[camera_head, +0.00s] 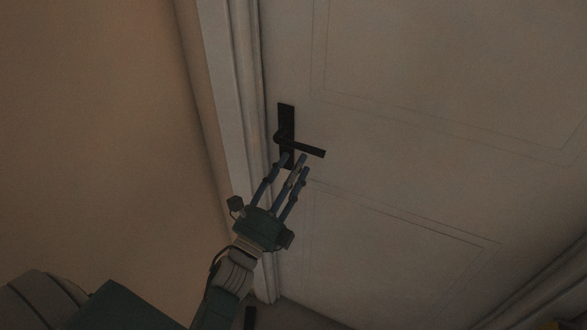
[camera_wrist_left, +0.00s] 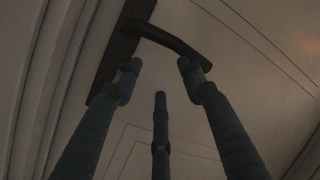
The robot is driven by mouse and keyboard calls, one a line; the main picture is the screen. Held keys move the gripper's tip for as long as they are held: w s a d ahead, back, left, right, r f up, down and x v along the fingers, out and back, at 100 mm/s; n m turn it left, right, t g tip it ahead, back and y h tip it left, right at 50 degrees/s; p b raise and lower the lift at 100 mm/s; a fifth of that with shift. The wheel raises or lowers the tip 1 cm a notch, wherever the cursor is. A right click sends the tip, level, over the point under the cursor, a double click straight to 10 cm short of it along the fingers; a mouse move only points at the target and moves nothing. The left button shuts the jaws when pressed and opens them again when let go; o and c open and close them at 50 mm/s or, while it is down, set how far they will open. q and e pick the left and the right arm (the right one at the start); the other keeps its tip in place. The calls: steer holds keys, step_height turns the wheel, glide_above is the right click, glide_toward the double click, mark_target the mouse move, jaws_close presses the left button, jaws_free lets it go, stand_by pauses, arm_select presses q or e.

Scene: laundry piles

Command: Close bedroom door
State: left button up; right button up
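The bedroom door (camera_head: 400,190) is a pale panelled door that fills the right of the head view and lies against or very near its frame (camera_head: 232,100). Its dark lever handle (camera_head: 305,147) sits on a black plate near the door's left edge. The handle also shows at the top of the left wrist view (camera_wrist_left: 165,38). My left gripper (camera_head: 293,165) is just below the handle, fingers pointing up at it. In the left wrist view its fingers (camera_wrist_left: 158,80) are spread apart with nothing between them. I cannot tell whether a fingertip touches the handle. My right gripper is not in view.
A plain tan wall (camera_head: 100,120) stands left of the door frame. A strip of dark floor (camera_head: 290,315) shows at the bottom. Another moulding edge (camera_head: 535,290) runs along the lower right. The door face right of the handle is clear.

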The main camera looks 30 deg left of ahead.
arm_select(q)
steer(key=v, duration=0.7)
steer(key=shift+s, duration=0.2)
steer(key=shift+f, duration=0.15)
